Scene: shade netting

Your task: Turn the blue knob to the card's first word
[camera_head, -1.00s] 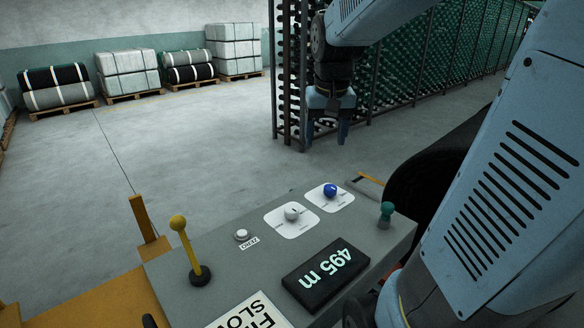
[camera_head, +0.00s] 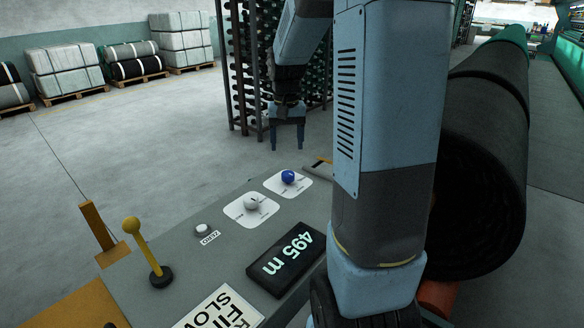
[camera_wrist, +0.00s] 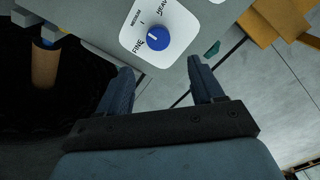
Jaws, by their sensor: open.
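The blue knob (camera_head: 288,176) sits on a white plate at the far end of the grey console. In the wrist view the blue knob (camera_wrist: 158,37) is on its plate (camera_wrist: 181,22) with the labels FINE, MEDIUM and HEAVY. Its white mark points to the upper left, seemingly nearer MEDIUM than FINE. The card (camera_head: 222,312) lies on the near part of the console; it shows SLOW and a word starting FI, cut off by the frame. My gripper (camera_head: 287,146) is open and empty, above and beyond the knob. In the wrist view my fingertips (camera_wrist: 160,68) are apart, below the knob, not touching it.
A white knob (camera_head: 251,202) is on a plate beside the blue one. A ZERO button (camera_head: 203,229), a yellow lever (camera_head: 138,245) and a 495 m display (camera_head: 286,259) share the console. A rack of rolls (camera_head: 247,80) is behind.

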